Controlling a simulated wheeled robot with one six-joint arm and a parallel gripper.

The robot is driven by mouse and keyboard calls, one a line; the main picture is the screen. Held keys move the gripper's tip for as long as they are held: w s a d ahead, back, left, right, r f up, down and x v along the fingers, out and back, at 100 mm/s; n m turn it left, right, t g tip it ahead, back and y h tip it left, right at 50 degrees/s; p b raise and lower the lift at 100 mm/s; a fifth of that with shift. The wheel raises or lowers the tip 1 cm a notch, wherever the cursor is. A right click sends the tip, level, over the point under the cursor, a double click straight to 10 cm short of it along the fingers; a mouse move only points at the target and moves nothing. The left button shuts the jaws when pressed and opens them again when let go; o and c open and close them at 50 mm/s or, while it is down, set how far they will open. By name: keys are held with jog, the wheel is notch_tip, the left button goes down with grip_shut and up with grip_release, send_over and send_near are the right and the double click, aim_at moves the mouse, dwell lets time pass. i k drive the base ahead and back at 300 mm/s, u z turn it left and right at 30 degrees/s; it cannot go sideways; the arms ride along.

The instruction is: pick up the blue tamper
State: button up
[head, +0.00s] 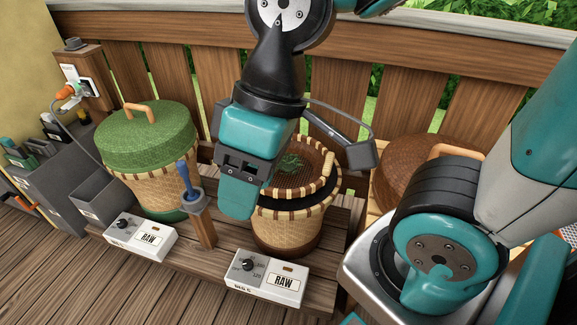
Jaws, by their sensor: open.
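The blue tamper (184,172) stands upright, with its blue handle showing above a grey holder (195,201) on a wooden post. Its lower end is hidden in the holder. My gripper (238,212) hangs just right of the tamper, in front of the open basket, with its jaws pointing down. It is open and apart from the tamper. The teal finger nearest the camera hides the other one, and nothing shows between them.
A green-lidded basket (150,180) stands left, close behind the tamper. An open basket (280,229) with leaves inside is behind my gripper. A brown lid (425,165) lies right.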

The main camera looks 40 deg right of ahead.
aim_at(182, 166)
jog(key=k, duration=0.4)
jog(key=u, duration=1.25)
jog(key=i, duration=1.7)
jog(key=z, duration=0.65)
jog(key=i, duration=0.55)
jog(key=z, duration=0.4)
